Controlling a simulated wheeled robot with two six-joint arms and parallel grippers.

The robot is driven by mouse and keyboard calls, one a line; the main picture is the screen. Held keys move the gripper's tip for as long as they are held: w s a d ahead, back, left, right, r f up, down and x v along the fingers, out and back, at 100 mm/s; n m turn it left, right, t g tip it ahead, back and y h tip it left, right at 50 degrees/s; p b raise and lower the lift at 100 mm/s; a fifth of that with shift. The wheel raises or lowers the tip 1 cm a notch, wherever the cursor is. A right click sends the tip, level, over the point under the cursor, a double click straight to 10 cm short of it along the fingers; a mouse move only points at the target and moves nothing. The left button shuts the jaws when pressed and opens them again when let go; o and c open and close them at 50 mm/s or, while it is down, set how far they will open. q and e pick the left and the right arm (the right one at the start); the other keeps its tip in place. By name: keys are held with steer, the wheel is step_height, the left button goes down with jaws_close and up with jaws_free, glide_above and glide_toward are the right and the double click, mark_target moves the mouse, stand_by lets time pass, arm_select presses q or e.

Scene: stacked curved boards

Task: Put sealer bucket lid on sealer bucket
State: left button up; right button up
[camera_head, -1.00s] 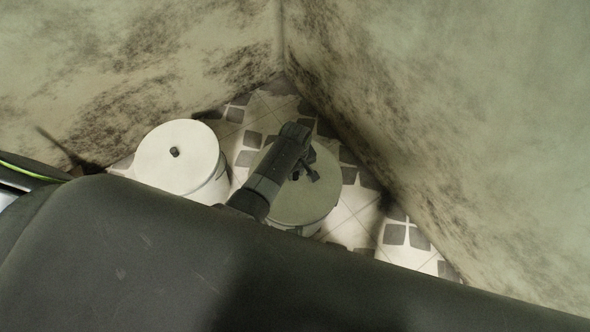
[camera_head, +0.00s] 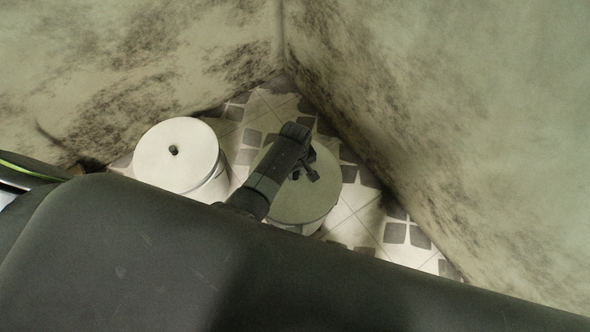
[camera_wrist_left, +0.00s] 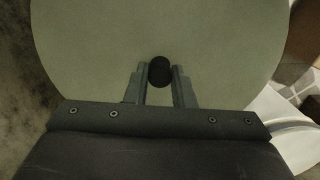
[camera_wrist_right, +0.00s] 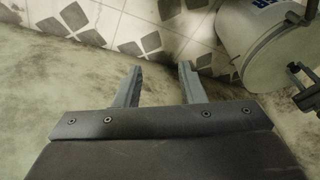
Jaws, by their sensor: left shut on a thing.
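A round grey-green lid (camera_head: 310,201) shows over a white bucket (camera_head: 309,228) in the head view. My left gripper (camera_head: 304,168) is above this lid. In the left wrist view, its fingers (camera_wrist_left: 160,80) are shut on the lid's black knob (camera_wrist_left: 160,71), with the broad lid (camera_wrist_left: 225,50) beneath. I cannot tell whether the lid rests on the bucket or hangs just above it. My right gripper (camera_wrist_right: 160,75) is open and empty in the right wrist view. A white bucket with blue lettering (camera_wrist_right: 240,40) stands to its right there.
Another white bucket with a white lid and dark knob (camera_head: 177,158) stands at the left. Stained walls (camera_head: 440,120) meet in a corner behind the buckets. Some tiled floor (camera_head: 350,215) is clear to the right. My dark body hides the foreground.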

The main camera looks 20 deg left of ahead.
arm_select(q)
steer(key=shift+f, duration=0.1)
arm_select(e)
steer(key=shift+f, duration=0.1)
arm_select(q)
steer(key=o, duration=1)
steer(key=shift+c, duration=0.2)
steer(key=shift+r, duration=0.35)
step_height(320, 180, up, 17)
steer(key=p, duration=0.7)
steer(key=shift+f, duration=0.15)
arm_select(e)
steer(key=s+d+f+g+h, duration=0.1)
steer(key=s+d+f+g, duration=0.1)
steer(key=f, duration=0.8)
steer(key=shift+s+d+f, duration=0.25)
steer(key=shift+s+d, duration=0.15)
steer(key=shift+s, duration=0.25)
